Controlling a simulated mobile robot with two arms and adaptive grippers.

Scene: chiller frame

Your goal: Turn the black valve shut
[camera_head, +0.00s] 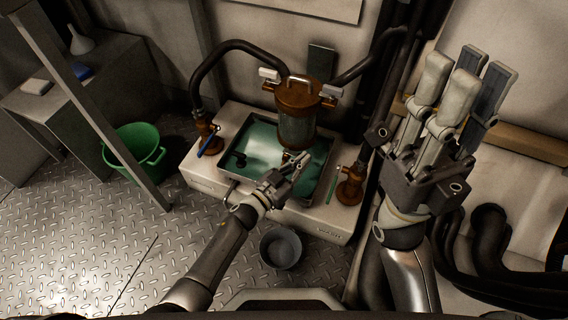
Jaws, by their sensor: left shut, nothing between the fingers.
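A blue-handled valve (210,144) stands left of the tray, and a green handle (331,186) beside a copper fitting (350,184) at right. Black hoses (228,45) arch overhead. A grey bucket (281,247) and green tub (136,150) sit on the floor.

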